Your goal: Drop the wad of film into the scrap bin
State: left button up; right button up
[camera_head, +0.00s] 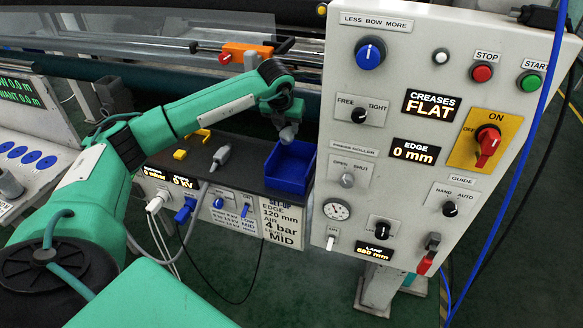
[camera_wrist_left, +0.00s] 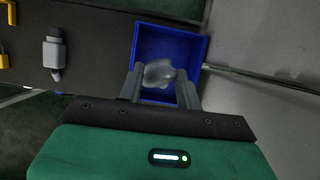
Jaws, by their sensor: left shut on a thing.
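The wad of film (camera_wrist_left: 159,74) is a small, pale, translucent lump between the fingers of my left gripper (camera_wrist_left: 160,84), which is shut on it. In the head view the wad (camera_head: 288,134) shows at the tip of my left gripper (camera_head: 284,122). The scrap bin (camera_head: 302,151) is an open blue box at the right end of the dark shelf. In the left wrist view the bin (camera_wrist_left: 198,50) lies below and beyond the wad, and the wad overlaps its opening. The wad's exact height above the bin is hard to tell. My right gripper is not in view.
The dark shelf (camera_head: 240,175) also carries a grey tool (camera_head: 221,156) and yellow items (camera_head: 180,154). The tall control panel (camera_head: 400,130) stands close on the bin's right. Rollers and an orange-handled part (camera_head: 246,50) lie behind. Cables hang below the shelf.

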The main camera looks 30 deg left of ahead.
aim_at(287, 140)
pick_arm(q)
jog(key=shift+f+b, duration=0.95)
jog(key=shift+f, duration=1.8)
jog(key=o, duration=1)
jog(key=shift+r, duration=0.15)
